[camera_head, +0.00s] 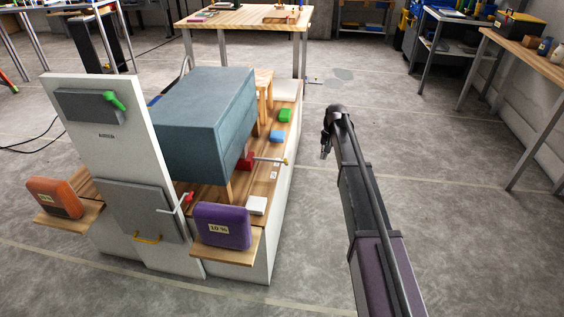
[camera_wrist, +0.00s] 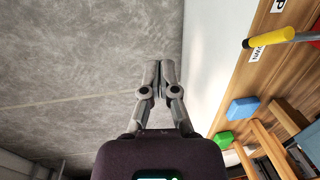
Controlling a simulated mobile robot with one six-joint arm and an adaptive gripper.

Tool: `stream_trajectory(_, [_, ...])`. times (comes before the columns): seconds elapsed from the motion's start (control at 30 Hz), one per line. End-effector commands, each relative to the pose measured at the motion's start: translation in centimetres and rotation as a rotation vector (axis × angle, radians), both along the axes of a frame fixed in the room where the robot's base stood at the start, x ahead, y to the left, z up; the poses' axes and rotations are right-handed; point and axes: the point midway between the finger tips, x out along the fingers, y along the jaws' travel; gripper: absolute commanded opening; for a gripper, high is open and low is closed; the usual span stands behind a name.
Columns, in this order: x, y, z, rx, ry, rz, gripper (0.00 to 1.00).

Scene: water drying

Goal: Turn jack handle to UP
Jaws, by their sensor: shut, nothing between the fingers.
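The jack handle (camera_head: 272,160) is a thin metal rod with a yellow grip, reaching right from a red jack (camera_head: 246,161) at the bench's right side. Its yellow grip (camera_wrist: 272,44) shows at the upper right of the wrist view, near white labels, one partly reading UP (camera_wrist: 278,5) and another (camera_wrist: 258,53) lower down. My gripper (camera_head: 326,150) is to the right of the handle, apart from it, over the floor beside the bench. Its fingers (camera_wrist: 158,68) are together and empty.
A blue-grey box (camera_head: 205,120) stands over the wooden bench top (camera_head: 262,185). A blue block (camera_head: 276,136) and a green block (camera_head: 285,115) sit behind the handle. A purple case (camera_head: 222,226) stands in front. The floor right of the bench is clear.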

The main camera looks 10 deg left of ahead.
Motion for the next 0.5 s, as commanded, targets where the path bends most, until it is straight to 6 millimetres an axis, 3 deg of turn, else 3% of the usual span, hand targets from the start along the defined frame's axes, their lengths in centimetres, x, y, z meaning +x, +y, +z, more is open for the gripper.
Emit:
stream_trajectory(0.03, [-3.7, -1.8, 0.0, -0.009, -0.004, -0.002, 0.0])
stream_trajectory(0.5, [-25.3, -12.1, -0.2, -0.089, -0.027, 0.002, 0.0])
